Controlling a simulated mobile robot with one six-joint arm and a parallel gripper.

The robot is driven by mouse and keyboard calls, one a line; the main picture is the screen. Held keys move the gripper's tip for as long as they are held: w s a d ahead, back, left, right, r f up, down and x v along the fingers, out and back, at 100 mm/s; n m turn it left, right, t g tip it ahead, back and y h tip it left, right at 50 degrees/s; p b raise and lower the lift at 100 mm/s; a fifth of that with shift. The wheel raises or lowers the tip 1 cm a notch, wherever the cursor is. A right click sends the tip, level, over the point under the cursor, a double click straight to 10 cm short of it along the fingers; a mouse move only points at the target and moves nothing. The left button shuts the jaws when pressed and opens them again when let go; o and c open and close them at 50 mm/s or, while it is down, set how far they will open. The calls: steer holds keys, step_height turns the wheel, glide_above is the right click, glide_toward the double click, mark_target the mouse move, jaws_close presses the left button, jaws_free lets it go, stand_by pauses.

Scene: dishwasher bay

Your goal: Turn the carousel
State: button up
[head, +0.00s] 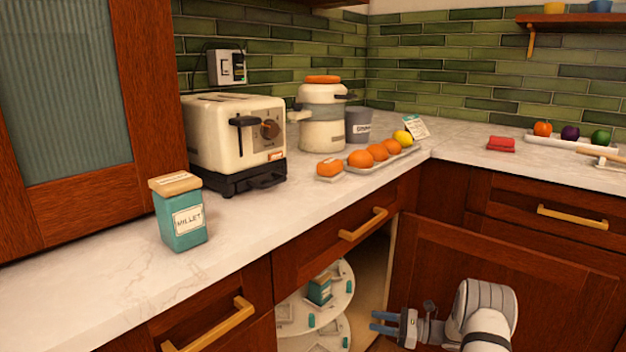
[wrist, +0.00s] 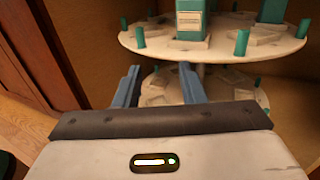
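The carousel (head: 336,303) stands inside the open corner cabinet. It has two round white tiers with teal pegs near the rim. Its upper tier (wrist: 215,52) and lower tier (wrist: 160,90) show in the wrist view. A teal box (head: 319,289) with a pale label stands on the upper tier. My gripper (head: 381,321) is just right of the carousel in the head view, its blue fingers pointing at it. In the wrist view my gripper (wrist: 160,84) has its fingers apart with nothing held between them. The fingertips appear below the upper tier; contact cannot be told.
The cabinet door (head: 560,290) stands open on the right. A drawer handle (head: 362,225) juts out above the opening. On the counter stand a millet box (head: 181,213), a toaster (head: 235,135), a pot (head: 322,115) and a tray (head: 385,160) of oranges and a lemon.

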steer(key=s+a+r+n+g+h+p, duration=0.25)
steer(key=s+r+p, duration=0.25)
steer(key=r, duration=0.5)
steer(key=s+a+r+n+g+h+p, duration=0.25)
steer(key=s+r+n+p, duration=0.2)
steer(key=r, duration=0.55)
steer(key=s+a+r+n+g+h+p, duration=0.25)
steer(key=s+a+r+p, duration=0.2)
steer(key=r, duration=0.55)
steer(key=s+d+r+n+t+h+p, duration=0.2)
steer(key=s+r+n+h+p, duration=0.3)
steer(key=s+r+p, duration=0.3)
steer(key=s+d+r+n+t+h+p, duration=0.2)
steer(key=s+r+n+p, duration=0.5)
steer(key=s+r, duration=0.9)
steer(key=d+r+h+p, duration=0.1)
steer(key=h+p, duration=0.1)
steer(key=shift+s+d+h, duration=0.15)
steer(key=shift+s+h, duration=0.2)
steer(key=shift+s, duration=0.05)
